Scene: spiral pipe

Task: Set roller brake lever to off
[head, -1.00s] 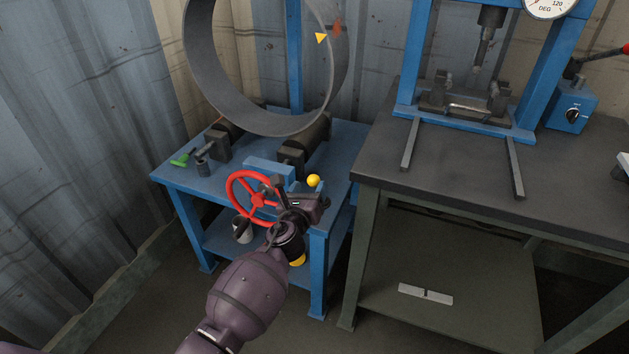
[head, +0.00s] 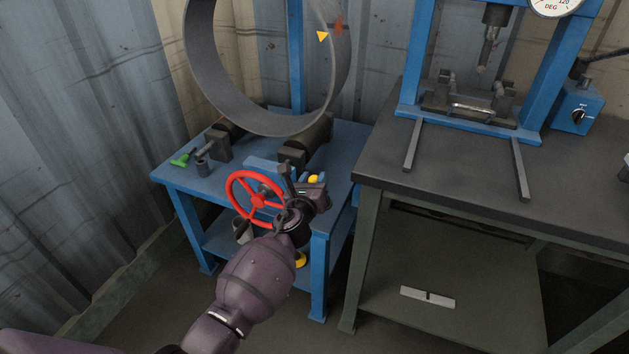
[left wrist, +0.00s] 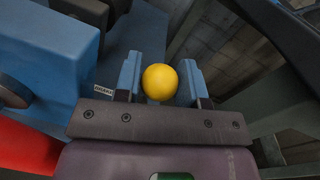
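The roller brake lever shows as a round yellow knob (head: 313,178) at the front right of the blue roller stand (head: 340,160). It also shows in the left wrist view (left wrist: 160,82), beside a small label that seems to read "BRAKE". My left gripper (head: 305,184) is at the knob and hides part of it in the head view. In the left wrist view the two blue fingers of my left gripper (left wrist: 162,84) are open, one on each side of the knob, with a gap on both sides. The lever's shaft is hidden. My right gripper is in neither view.
A red handwheel (head: 258,203) is just left of my left gripper. A large pipe ring (head: 205,75) rests on the rollers behind. A green-handled part (head: 182,159) lies at the table's left. A dark workbench (head: 450,185) with a blue press stands to the right.

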